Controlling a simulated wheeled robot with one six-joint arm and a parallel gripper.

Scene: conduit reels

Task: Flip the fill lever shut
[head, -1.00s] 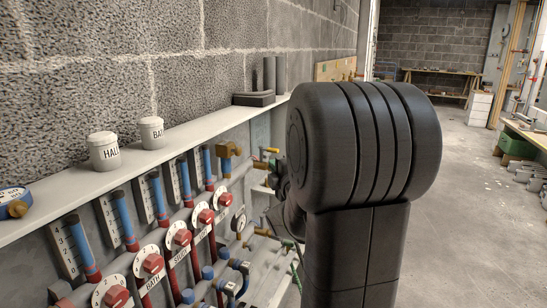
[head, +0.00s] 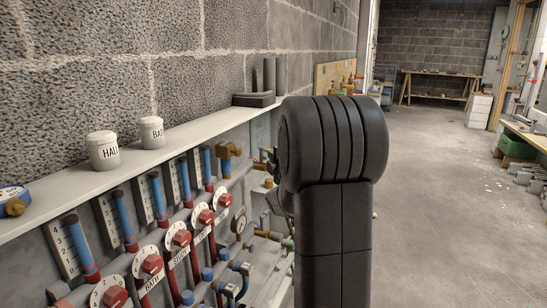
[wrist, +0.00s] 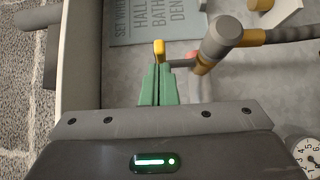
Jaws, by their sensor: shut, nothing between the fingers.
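The fill lever (wrist: 159,50) has a yellow grip, seen nearly end-on in the wrist view. A short grey stem runs right from beside it to a grey valve body (wrist: 222,37) with brass-coloured fittings. My gripper (wrist: 159,72) has its green fingers together and empty. Its tips are right at the yellow grip, overlapping its lower end in the picture; I cannot tell whether they touch. In the head view my own arm hides most of the gripper and the valve.
A grey sign (wrist: 160,20) is behind the lever. A dial gauge (wrist: 309,156) is at lower right. In the head view, red knobs (head: 152,264) and blue-topped pipes line the panel under a shelf (head: 130,172) with two labelled pots.

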